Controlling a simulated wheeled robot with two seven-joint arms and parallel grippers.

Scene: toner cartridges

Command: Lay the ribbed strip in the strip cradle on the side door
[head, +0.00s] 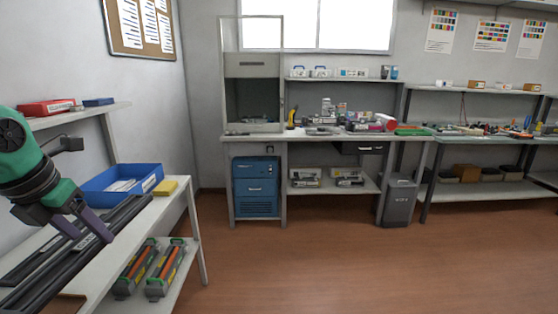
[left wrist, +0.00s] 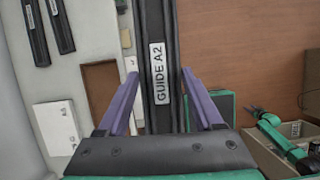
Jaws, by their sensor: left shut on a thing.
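My left gripper (head: 92,228) is shut on a long dark strip (head: 118,222) and holds it slantwise above the left table. In the left wrist view the strip (left wrist: 160,22) runs between my two purple fingers (left wrist: 158,95) and carries a white label reading GUIDE A2. I cannot make out ribs on it. Two shorter dark strips (left wrist: 34,30) lie apart on the table to its left in the left wrist view. I cannot make out a side door or a strip cradle. My right gripper is not recognisable in either view.
On the left table (head: 172,205) stand a blue tray (head: 128,186) with papers and a yellow block (head: 165,187). Two toner cartridges (head: 168,270) lie on its lower shelf. A brown board (left wrist: 100,86) lies on the table. A cluttered bench (head: 310,137) lines the back wall. The brown floor (head: 350,260) is open.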

